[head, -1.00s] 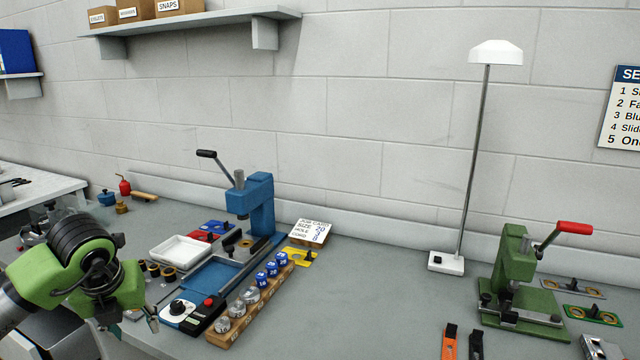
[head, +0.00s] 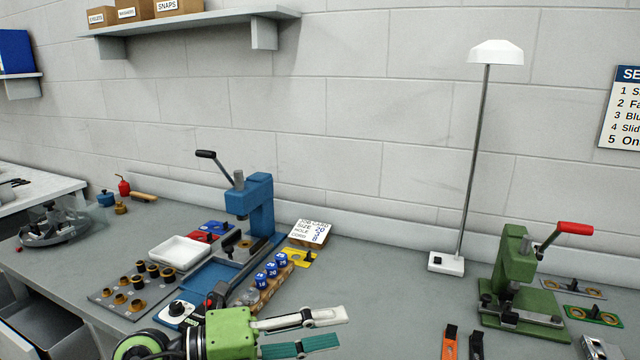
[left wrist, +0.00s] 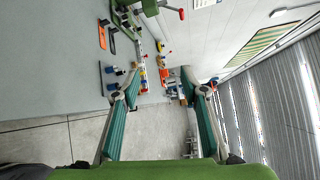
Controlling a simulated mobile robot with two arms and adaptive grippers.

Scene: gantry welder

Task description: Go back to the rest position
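My left gripper (head: 338,328) reaches in from the bottom left of the head view. Its green body lies low in the picture, and its two fingers point right, in front of the grey bench (head: 390,300). The fingers are spread with a clear gap and nothing between them. The left wrist view also shows this gripper (left wrist: 158,88) with its green-padded fingers wide apart and empty. My right gripper is in neither view.
A blue press (head: 262,208) stands behind my left gripper. The wooden block (head: 240,308) with blue-capped items is partly hidden by it. A lamp (head: 447,262) and a green press (head: 515,270) stand to the right. The bench between the presses is mostly clear.

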